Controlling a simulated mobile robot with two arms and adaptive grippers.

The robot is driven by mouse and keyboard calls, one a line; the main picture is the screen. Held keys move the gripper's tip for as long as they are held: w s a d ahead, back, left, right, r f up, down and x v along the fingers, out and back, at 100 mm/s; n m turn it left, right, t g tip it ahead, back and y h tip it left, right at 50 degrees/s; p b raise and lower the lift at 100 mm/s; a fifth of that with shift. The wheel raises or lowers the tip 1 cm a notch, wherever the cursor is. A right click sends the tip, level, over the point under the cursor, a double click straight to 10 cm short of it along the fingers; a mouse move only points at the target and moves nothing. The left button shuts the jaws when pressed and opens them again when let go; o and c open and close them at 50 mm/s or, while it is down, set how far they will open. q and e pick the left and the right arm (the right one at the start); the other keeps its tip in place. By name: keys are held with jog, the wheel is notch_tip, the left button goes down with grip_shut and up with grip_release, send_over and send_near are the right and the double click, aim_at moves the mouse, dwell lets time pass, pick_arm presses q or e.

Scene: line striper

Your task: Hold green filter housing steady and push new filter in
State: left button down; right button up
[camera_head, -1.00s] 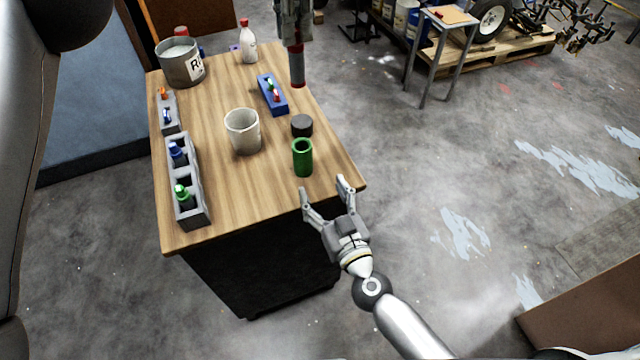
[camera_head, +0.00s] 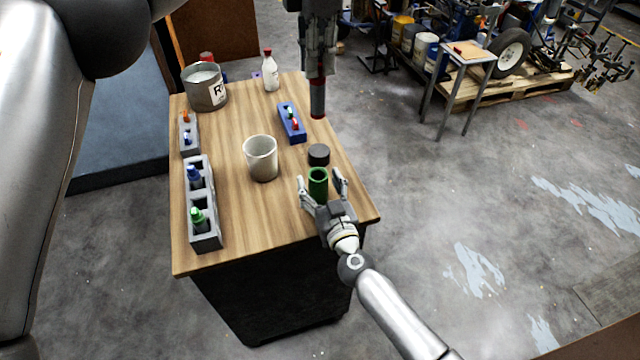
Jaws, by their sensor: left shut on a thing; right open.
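The green filter housing (camera_head: 318,181) is an open-topped green cylinder standing upright near the table's right edge. My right gripper (camera_head: 321,186) is open, with one finger on each side of the housing; I cannot tell whether they touch it. My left gripper (camera_head: 318,80) hangs from the top of the view, shut on the new filter (camera_head: 317,101), a dark grey cylinder with a red lower end. The filter points down, above and behind the housing, apart from it. A dark round cap (camera_head: 319,154) lies on the table just behind the housing.
A light cup (camera_head: 261,158) stands left of the housing. A blue holder (camera_head: 291,123) sits behind it. Grey block holders (camera_head: 203,203) with bottles line the left edge. A metal pot (camera_head: 205,87) and a white bottle (camera_head: 270,72) stand at the back. The wooden table (camera_head: 270,215) is clear in front.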

jog(key=shift+c, duration=0.2)
jog(key=c, duration=1.3)
pick_arm(q)
notch_tip(320, 180, down, 15)
jog(key=shift+f, duration=0.2)
